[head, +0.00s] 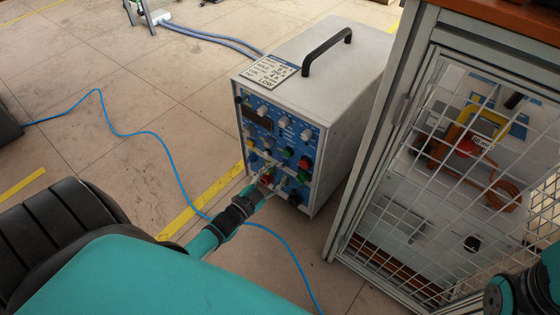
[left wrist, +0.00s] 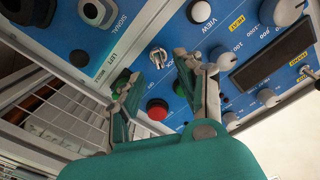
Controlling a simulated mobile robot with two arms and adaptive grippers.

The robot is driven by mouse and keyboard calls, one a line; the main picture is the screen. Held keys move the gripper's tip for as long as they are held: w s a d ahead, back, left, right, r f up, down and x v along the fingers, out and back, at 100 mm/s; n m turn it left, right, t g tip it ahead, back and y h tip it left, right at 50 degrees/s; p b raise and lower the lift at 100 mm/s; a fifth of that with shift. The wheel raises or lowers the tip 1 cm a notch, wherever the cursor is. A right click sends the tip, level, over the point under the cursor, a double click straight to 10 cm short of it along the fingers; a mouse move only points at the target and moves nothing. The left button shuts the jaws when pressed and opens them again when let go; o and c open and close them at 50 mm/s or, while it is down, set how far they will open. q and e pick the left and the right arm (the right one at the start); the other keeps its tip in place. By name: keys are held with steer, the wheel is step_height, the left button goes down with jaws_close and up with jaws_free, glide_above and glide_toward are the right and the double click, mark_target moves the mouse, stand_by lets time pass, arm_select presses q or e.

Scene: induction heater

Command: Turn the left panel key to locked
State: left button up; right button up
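The induction heater (head: 335,85) is a grey box with a blue control panel (head: 282,128) in the head view. My left gripper (head: 268,182) is at the lower part of this panel. In the left wrist view, its fingers (left wrist: 156,72) are spread apart with nothing between them. A silver key switch (left wrist: 158,55) shows on the blue panel just past the gap between the fingertips, and I see no contact with it. In the head view I cannot make out the key behind the gripper. My right gripper is not in view; only part of my right arm shows at the lower right.
A red button (left wrist: 157,109) and several knobs are close to the fingers. A mesh-fronted cabinet (head: 400,130) stands right of the heater, with a narrow gap between. A blue cable (head: 170,150) runs over the floor. The floor left of the heater is mostly open.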

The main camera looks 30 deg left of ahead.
arm_select(q)
steer(key=s, duration=0.8)
steer(key=shift+s+a, duration=0.35)
steer(key=shift+s, duration=0.05)
